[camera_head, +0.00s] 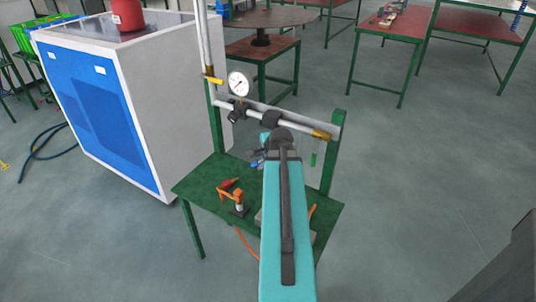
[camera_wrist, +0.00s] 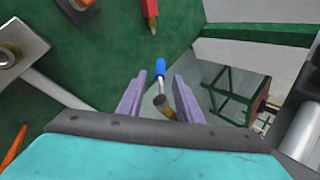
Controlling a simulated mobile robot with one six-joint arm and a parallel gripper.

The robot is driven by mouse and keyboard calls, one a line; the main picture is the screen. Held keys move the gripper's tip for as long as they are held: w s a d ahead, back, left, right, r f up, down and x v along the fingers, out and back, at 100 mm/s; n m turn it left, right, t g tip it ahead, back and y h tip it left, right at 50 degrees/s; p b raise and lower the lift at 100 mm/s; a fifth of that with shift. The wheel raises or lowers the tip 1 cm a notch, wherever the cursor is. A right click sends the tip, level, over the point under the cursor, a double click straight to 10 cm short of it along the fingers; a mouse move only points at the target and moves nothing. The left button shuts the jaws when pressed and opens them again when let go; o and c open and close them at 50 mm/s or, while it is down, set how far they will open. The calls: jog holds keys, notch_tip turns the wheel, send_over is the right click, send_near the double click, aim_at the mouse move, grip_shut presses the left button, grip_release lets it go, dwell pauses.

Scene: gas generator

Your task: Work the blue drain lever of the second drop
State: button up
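The blue drain lever (camera_wrist: 160,67) shows in the wrist view as a short blue grip on a thin metal stem. The stem runs down to a brass-coloured fitting (camera_wrist: 165,104). My gripper (camera_wrist: 158,80) is open, with one grey-purple finger on each side of the lever. The blue grip shows at about the fingertips, and I see no finger touching it. In the head view a small blue bit (camera_head: 255,164) shows left of my teal arm, below the horizontal pipe (camera_head: 303,128). My arm hides most of the gripper and the nearby pipework there.
A pressure gauge (camera_head: 238,83) and a yellow lever (camera_head: 212,80) sit left on the pipe stand. A green lever (camera_head: 314,158) hangs at the right pipe end. The green table (camera_head: 195,184) below carries an orange tool (camera_head: 234,196). A blue-white cabinet (camera_head: 150,110) stands left.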

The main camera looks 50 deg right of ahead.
jog(key=shift+s+a+r, duration=0.2)
jog(key=shift+s+r, duration=0.25)
jog(key=shift+r, duration=0.1)
jog(key=b+v, duration=0.3)
jog(key=b, duration=0.3)
jog(key=shift+s+r+b, duration=0.2)
jog(key=shift+r+b, duration=0.1)
jog(key=shift+b, duration=0.6)
jog(key=shift+s+a+r+b, duration=0.1)
jog(key=shift+s+r+b, duration=0.15)
jog(key=shift+b, duration=0.6)
jog(key=shift+r+b, duration=0.1)
jog(key=shift+b, duration=0.25)
jog(key=shift+b+v, duration=0.6)
jog(key=shift+v, duration=1.35)
